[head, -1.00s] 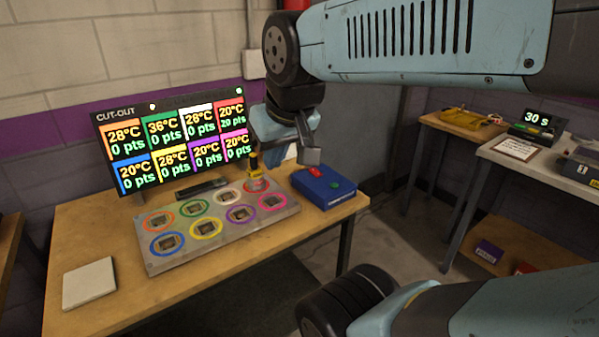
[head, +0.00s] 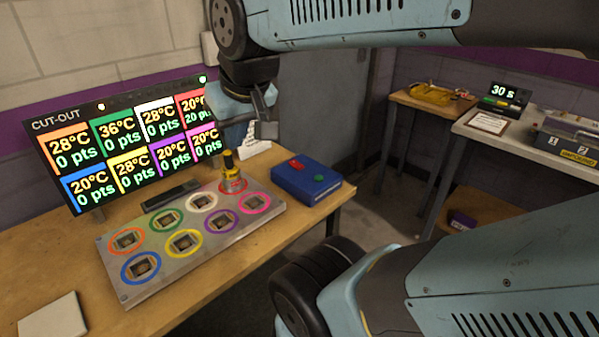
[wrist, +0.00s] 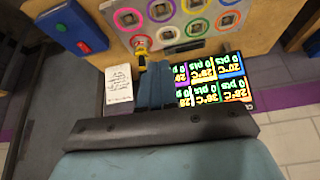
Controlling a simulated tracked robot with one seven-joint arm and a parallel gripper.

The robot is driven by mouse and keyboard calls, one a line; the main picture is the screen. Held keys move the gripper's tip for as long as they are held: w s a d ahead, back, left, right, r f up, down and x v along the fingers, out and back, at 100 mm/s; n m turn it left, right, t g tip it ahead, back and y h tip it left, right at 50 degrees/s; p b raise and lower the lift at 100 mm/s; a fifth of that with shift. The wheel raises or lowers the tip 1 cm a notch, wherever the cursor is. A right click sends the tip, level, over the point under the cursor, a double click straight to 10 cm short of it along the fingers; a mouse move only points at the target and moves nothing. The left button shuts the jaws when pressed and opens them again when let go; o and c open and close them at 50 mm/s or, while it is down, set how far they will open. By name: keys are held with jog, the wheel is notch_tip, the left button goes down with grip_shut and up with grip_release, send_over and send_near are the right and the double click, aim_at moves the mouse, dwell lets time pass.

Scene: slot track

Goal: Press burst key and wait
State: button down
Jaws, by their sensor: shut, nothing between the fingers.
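A blue box (head: 306,188) with a red button (head: 296,163) and a green button (head: 319,178) sits at the right end of the wooden table. The box also shows at the upper left of the wrist view (wrist: 60,35). I cannot read which button is the burst key. My gripper (head: 266,128) is shut and empty, above and behind the box's left side, apart from it. In the wrist view the shut fingers (wrist: 153,88) point toward the slot board.
The CUT-OUT screen (head: 70,195) stands behind the board, showing temperatures and points. A white card (wrist: 118,90) stands near the fingers. A display reading 30 s (head: 507,92) is on the right bench. A white square pad (head: 50,315) lies at the table's front left.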

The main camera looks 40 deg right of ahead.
jog(key=w+d+f+m+g, duration=0.2)
jog(key=w+d+f+m, duration=0.2)
jog(key=w+d, duration=0.15)
jog(key=m+t+y, duration=0.3)
jog(key=m+y, duration=0.4)
jog(key=m, duration=0.7)
send_over(322, 178)
notch_tip(322, 178, down, 12)
jog(key=f, duration=0.1)
jog(key=shift+w+r, duration=0.1)
jog(key=shift+r, duration=0.15)
jog(key=shift+f, duration=0.1)
jog(key=shift+f, duration=4.35)
jog(key=shift+f, duration=0.35)
